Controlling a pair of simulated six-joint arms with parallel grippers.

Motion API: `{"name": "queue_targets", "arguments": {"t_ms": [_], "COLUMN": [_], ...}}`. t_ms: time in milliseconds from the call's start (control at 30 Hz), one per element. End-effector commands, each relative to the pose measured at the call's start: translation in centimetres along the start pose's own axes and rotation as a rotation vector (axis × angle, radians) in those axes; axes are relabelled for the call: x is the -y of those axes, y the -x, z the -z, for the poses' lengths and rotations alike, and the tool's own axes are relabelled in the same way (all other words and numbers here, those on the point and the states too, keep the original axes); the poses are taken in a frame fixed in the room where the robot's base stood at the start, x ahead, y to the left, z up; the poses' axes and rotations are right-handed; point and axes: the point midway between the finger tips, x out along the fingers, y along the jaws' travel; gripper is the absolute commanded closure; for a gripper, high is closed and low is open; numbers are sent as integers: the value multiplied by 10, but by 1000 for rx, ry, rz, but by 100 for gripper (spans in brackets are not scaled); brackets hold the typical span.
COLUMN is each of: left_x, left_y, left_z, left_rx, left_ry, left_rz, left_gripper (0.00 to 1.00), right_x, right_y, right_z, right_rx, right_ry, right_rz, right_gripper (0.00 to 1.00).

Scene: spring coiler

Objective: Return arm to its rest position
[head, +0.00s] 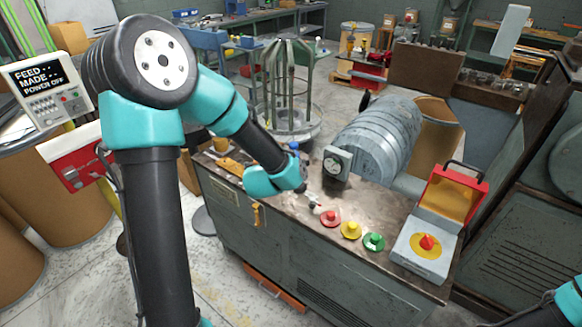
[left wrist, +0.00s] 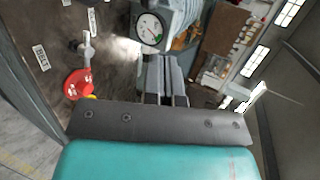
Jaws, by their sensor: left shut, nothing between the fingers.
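My left arm stands large at the left of the head view and reaches over the machine bench. My left gripper (head: 312,201) is just above the bench top, left of the red button (head: 330,217). In the left wrist view its fingers (left wrist: 166,98) are together with nothing between them. The pressure gauge (left wrist: 150,28) is beyond the fingertips there, and a red button (left wrist: 77,84) is to the left beside a small grey lever (left wrist: 87,46).
A yellow button (head: 351,230) and a green button (head: 374,242) sit on the bench's front edge. An open red-lidded box with a red emergency button (head: 427,242) stands to the right. A ribbed grey drum (head: 375,140) is behind.

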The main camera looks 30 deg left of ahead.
Motion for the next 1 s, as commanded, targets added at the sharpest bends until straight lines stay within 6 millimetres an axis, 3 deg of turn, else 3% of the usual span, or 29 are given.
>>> {"name": "queue_targets", "arguments": {"t_ms": [300,467,667,1000], "left_x": [-1,-16,-63,-165], "left_y": [-1,-5,-15,-17], "left_z": [0,8,30,75], "left_rx": [-1,-22,-72,-67], "left_ry": [4,67,291,776], "left_rz": [-2,-38,-165,-481], "left_gripper": [100,100,100,100], "right_x": [0,0,0,0], "right_y": [0,0,0,0], "right_z": [0,0,0,0], "right_rx": [0,0,0,0], "right_ry": [0,0,0,0], "right_rz": [0,0,0,0], "right_gripper": [57,57,57,57]}}
